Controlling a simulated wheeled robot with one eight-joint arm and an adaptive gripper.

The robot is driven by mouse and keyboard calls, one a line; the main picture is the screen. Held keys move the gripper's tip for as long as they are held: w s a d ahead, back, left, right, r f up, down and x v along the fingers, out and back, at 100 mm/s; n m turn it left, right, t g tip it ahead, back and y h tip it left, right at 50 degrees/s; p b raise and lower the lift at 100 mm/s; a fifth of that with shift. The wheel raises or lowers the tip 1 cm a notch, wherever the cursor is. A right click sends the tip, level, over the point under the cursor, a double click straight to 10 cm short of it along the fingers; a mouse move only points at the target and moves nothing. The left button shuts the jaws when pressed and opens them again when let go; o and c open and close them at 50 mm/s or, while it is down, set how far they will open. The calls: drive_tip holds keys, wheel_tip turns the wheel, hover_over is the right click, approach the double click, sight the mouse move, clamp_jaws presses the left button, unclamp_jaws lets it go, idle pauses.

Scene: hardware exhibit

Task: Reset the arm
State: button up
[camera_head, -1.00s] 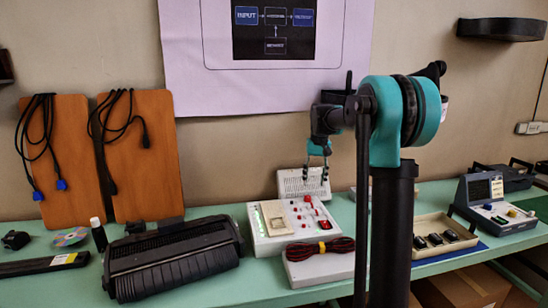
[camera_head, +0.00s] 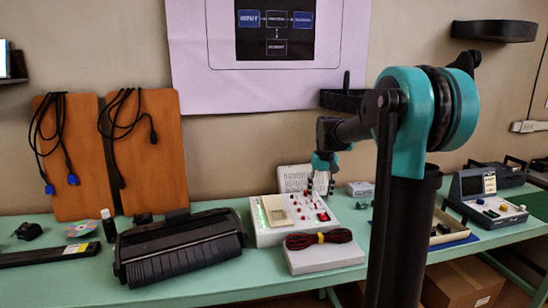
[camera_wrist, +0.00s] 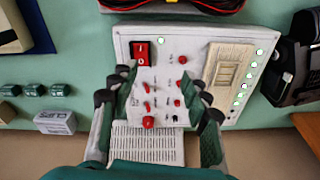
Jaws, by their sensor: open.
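My gripper (camera_head: 322,184) hangs over the back part of a white control box (camera_head: 268,236) on the table. In the wrist view my gripper (camera_wrist: 160,88) has its two fingers spread apart, with nothing held between them. Between and beyond the fingers I see the white control box (camera_wrist: 188,42), with red knobs, a red rocker switch, a beige plate and a row of green lights. A white slotted unit (camera_wrist: 147,144) lies nearer the palm. I cannot tell how high the fingertips are above the box.
A grey box with a coiled red-black cable (camera_head: 318,238) stands in front. A black printer-like machine (camera_head: 180,248) is at left. A small pale box (camera_head: 360,189), an open tray (camera_head: 442,220) and a blue-grey instrument (camera_head: 487,200) stand at right. My arm hides part of the table.

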drive_tip(key=s+d+f+t, duration=0.1)
drive_tip(key=s+f, duration=0.4)
drive_tip(key=s, duration=0.4)
drive_tip(key=s+f+t, duration=0.1)
drive_tip(key=s+f, duration=0.5)
drive_tip(key=s, duration=0.4)
drive_tip(key=s+d+f+t, duration=0.1)
drive_tip(key=s+f, duration=0.4)
drive_tip(key=s, duration=0.4)
drive_tip(key=shift+s+d+f+h, duration=0.2)
drive_tip(key=shift+s+d+h, duration=0.1)
